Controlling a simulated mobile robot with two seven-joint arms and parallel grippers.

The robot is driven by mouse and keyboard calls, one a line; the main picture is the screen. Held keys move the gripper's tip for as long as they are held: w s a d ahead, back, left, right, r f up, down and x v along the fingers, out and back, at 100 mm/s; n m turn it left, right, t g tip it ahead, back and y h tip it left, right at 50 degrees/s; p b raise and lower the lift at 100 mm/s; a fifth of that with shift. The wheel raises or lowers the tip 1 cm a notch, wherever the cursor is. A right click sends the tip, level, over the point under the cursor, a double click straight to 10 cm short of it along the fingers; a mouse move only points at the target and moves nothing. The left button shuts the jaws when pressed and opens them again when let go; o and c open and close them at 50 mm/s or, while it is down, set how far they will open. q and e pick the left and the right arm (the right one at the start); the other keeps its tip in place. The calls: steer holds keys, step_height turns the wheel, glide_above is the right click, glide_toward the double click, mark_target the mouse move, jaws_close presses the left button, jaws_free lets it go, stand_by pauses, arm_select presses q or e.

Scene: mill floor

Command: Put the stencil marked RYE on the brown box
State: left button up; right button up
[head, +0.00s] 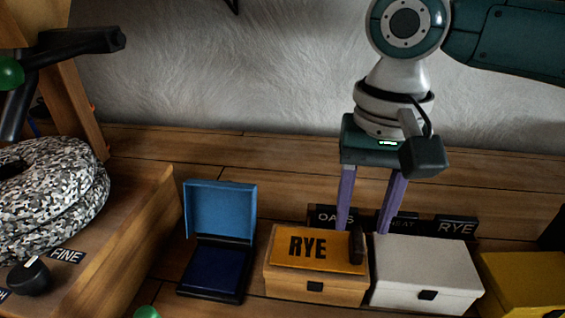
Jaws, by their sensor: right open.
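The orange stencil marked RYE (307,247) lies on top of the brown box (316,288), its lettering facing up. A dark upright grip (357,244) stands at the stencil's right end. My right gripper (365,229) is open, with its two purple fingers pointing down behind and above the right end of the stencil and the white box. Nothing shows between the fingers. Whether a finger touches anything is hard to tell. My left gripper is not in view.
A white box (425,276) stands close right of the brown box, and a yellow box (522,280) is farther right. Dark labels, one reading RYE (456,228), stand behind. An open blue ink pad (215,268) is left. A speckled round stone (45,190) sits far left.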

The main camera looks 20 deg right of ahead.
step_height(320, 180, up, 8)
steer(key=s+a+f+n+t+y+p, duration=0.1)
steer(key=s+a+f+n+t+y, duration=0.15)
steer(key=s+a+f+n, duration=0.65)
steer(key=s+d+t+h, duration=0.1)
steer(key=s+d+h, duration=0.1)
steer(key=s+d, duration=0.4)
steer(key=shift+s+m, duration=0.4)
steer(key=shift+s, duration=0.1)
steer(key=shift+a, duration=0.1)
